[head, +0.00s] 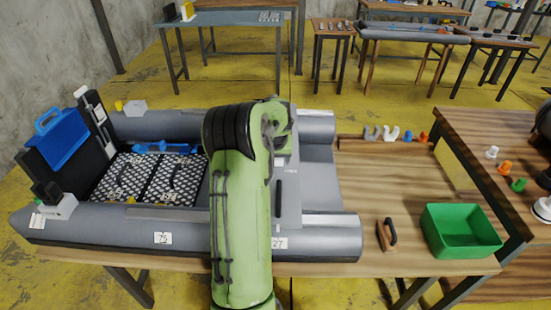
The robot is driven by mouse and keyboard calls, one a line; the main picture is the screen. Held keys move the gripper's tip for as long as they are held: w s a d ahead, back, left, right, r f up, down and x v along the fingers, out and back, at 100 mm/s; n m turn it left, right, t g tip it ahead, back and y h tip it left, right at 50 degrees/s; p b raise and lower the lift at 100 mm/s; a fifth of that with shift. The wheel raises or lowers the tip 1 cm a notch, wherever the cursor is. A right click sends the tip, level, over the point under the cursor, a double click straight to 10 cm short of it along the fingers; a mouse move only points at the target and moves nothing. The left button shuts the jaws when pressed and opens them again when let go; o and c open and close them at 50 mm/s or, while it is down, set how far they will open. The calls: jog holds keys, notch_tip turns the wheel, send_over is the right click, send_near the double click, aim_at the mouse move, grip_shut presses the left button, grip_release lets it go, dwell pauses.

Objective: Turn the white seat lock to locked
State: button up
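The grey inflatable boat (100,222) lies on a wooden workbench (385,185). A grey seat panel (290,207) spans its right part, with a dark slot or handle on top and a small dark label, too small to read, near its upper end. I cannot make out the white seat lock for certain; the area by the label is partly covered by my green arm. My arm rises from the bottom centre across the boat and bends near the seat. My gripper is hidden behind the arm, so its fingers do not show.
A green bin (460,231) and a dark-handled tool (386,235) are on the bench at right. Several small hooks and pegs line its back edge. A blue case (60,138) stands at the boat's left end. Other tables stand behind, with yellow floor between.

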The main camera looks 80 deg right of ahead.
jog(key=c, duration=0.7)
jog(key=shift+n, duration=0.3)
jog(key=n+t+p, duration=0.1)
jog(key=n, duration=0.1)
jog(key=n+y+p, duration=0.1)
jog(key=n, duration=0.1)
jog(key=shift+d+r+t+p, duration=0.1)
jog(key=shift+d+t+p, duration=0.25)
jog(key=shift+t+p, duration=0.05)
jog(key=n+p, duration=0.2)
jog(key=n, duration=0.1)
jog(key=n+t+y+p, duration=0.1)
jog(key=n, duration=0.1)
jog(key=shift+d, duration=0.25)
jog(key=n+p, duration=0.1)
jog(key=n+y+p, duration=0.1)
jog(key=n+p, duration=0.2)
jog(key=p, duration=0.1)
jog(key=shift+w+d+t+y, duration=0.2)
jog(key=shift+w+t+y, duration=0.15)
jog(key=shift+t+y, duration=0.05)
jog(key=shift+w+d+n+y+p, duration=0.15)
jog(key=shift+n+y+p, duration=0.25)
jog(key=shift+n+p, duration=0.45)
jog(key=shift+w+a+n+y+p, duration=0.1)
jog(key=shift+n+y+p, duration=0.3)
jog(key=shift+n, duration=0.85)
jog(key=o, duration=1.1)
jog(key=shift+c, duration=0.2)
